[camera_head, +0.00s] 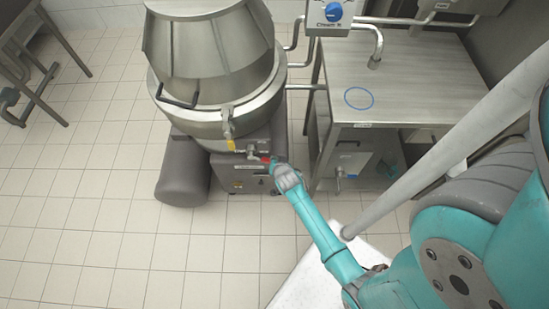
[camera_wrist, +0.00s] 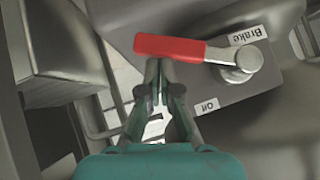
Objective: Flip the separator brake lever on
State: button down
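The separator (camera_head: 213,55) is a large steel drum on a grey base in the head view. Its brake lever has a red handle (camera_wrist: 170,47), also seen small in the head view (camera_head: 265,159). In the wrist view the handle points left from a metal pivot (camera_wrist: 241,62).
A steel table (camera_head: 405,85) with a blue ring mark stands right of the separator. A grey motor cylinder (camera_head: 182,172) sits at the base's left. A yellow-tagged valve (camera_head: 229,130) hangs above the lever. Tiled floor (camera_head: 110,240) is open at the front left.

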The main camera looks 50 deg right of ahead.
jog(key=shift+f, duration=0.4)
jog(key=shift+s+a+f, duration=0.1)
jog(key=shift+f, duration=0.1)
jog(key=shift+r, duration=0.1)
